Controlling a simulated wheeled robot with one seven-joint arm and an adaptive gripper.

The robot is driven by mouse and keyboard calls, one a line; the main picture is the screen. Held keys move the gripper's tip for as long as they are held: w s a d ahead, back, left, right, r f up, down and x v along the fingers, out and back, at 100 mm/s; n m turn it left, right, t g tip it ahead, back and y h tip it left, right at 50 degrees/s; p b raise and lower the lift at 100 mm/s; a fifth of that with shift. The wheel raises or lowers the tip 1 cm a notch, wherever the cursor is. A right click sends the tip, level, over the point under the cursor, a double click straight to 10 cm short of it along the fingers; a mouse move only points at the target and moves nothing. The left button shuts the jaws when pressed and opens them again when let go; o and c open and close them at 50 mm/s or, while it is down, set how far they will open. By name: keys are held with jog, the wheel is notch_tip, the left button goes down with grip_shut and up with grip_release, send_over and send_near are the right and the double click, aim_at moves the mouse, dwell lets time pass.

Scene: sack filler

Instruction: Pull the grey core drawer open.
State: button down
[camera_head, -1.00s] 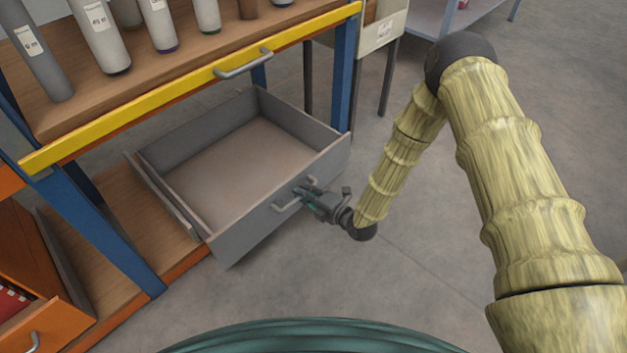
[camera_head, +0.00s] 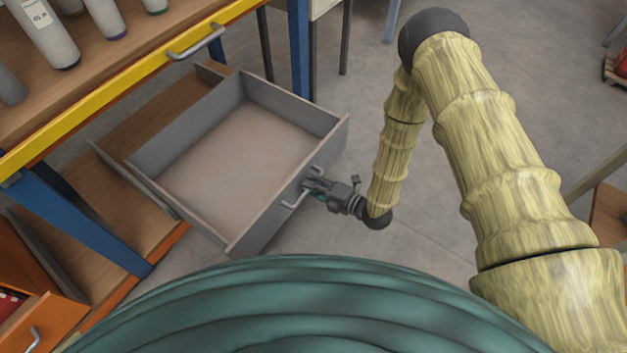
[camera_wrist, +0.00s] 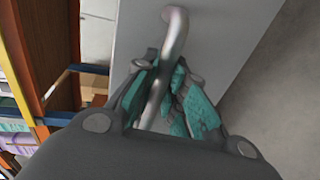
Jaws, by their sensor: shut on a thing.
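The grey core drawer (camera_head: 280,210) stands far out of the shelf unit, and its inside is empty with a bare brownish floor. Its metal bar handle (camera_head: 294,199) is on the front panel. My gripper (camera_head: 312,186) is at the front of the drawer with its fingers around the handle. In the wrist view my gripper's teal-padded fingers (camera_wrist: 170,92) are shut on the shiny handle (camera_wrist: 174,35), which runs between them. The grey front panel (camera_wrist: 220,40) lies behind it.
A yellow-edged shelf (camera_head: 110,96) with several grey tubes is above the drawer, carrying its own handle (camera_head: 196,42). Blue posts (camera_head: 299,50) frame the unit. An orange drawer (camera_head: 35,315) is open at lower left.

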jog(key=c, duration=1.5)
grip_release()
jog(key=shift+o, duration=0.2)
jog(key=v, duration=1.2)
